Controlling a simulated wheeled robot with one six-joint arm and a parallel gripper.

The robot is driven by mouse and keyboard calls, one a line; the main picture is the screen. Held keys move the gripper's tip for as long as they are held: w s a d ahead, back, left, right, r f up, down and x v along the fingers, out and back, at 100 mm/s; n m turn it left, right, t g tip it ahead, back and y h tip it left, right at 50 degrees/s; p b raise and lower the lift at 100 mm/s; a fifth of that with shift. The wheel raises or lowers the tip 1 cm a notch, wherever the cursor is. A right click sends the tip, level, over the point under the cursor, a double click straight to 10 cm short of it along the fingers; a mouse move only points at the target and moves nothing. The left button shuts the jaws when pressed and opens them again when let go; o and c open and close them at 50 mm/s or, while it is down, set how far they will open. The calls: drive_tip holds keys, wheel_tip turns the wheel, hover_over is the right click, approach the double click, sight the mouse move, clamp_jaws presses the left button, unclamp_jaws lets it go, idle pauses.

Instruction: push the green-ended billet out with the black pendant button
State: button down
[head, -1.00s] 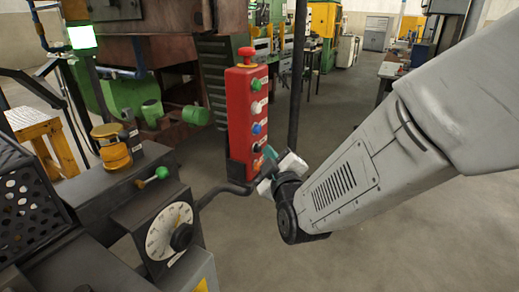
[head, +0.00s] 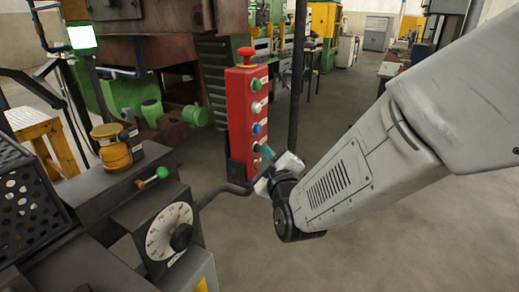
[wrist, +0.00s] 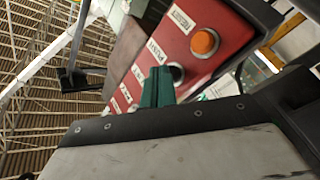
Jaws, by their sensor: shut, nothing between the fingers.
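The red pendant (head: 247,112) stands upright with a column of coloured buttons and a red mushroom knob on top. Its black button (head: 257,147) sits below the blue one. In the wrist view the black button (wrist: 178,73) lies beside the label "PUSH". My gripper (head: 266,152) is shut and empty, its teal fingers (wrist: 157,88) pointing at the pendant face right at the black button and covering part of it. I cannot tell whether they touch it. An orange button (wrist: 205,41) labelled "RESET" is close by. I cannot make out the green-ended billet in either view.
A dark console with a white dial (head: 169,231) and a green-knobbed lever (head: 161,173) stands at the lower left. A bent dark pipe (head: 222,190) runs from it to the pendant. A dark vertical post (head: 297,80) rises behind my gripper. The floor at right is open.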

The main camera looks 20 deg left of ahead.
drive_tip(key=shift+a, duration=0.15)
idle(0.4)
drive_tip(key=shift+s+d, duration=0.1)
drive_tip(key=shift+d, duration=0.9)
drive_tip(key=d, duration=0.5)
drive_tip(key=shift+s, duration=0.2)
drive_tip(key=shift+a, duration=0.1)
idle(2.3)
